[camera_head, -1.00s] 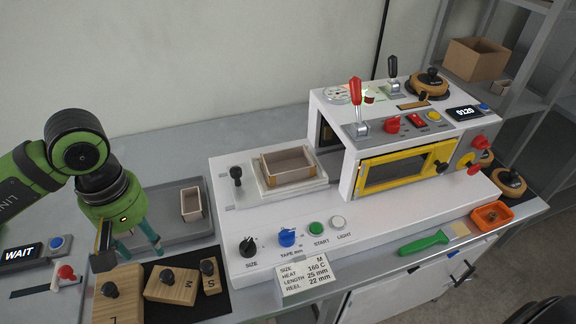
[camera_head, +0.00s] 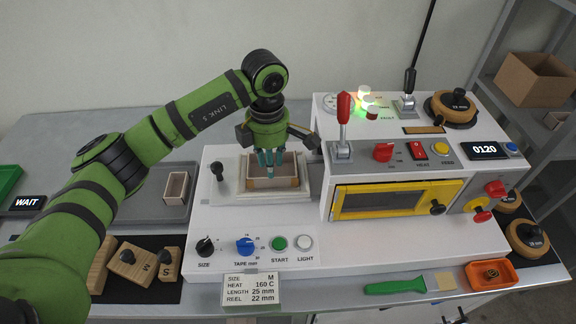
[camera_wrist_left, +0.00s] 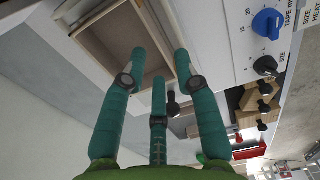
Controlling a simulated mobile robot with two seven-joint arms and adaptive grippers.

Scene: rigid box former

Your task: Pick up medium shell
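An open-topped tan and grey shell (camera_head: 287,183), which I take to be the medium shell, sits on the white forming plate (camera_head: 230,192) at the left of the machine. Its open inside also shows in the wrist view (camera_wrist_left: 118,35). My left gripper (camera_head: 270,170) points down over this shell, its teal fingertips overlapping the shell's opening in the head view. My right gripper is not in view.
A smaller shell (camera_head: 176,188) stands in the grey tray (camera_head: 177,216) to the left. The white machine (camera_head: 420,234) with its yellow-framed door (camera_head: 395,199) rises close on the right. Wooden blocks (camera_head: 130,262) with knobs lie front left. A black knob (camera_head: 217,172) stands beside the plate.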

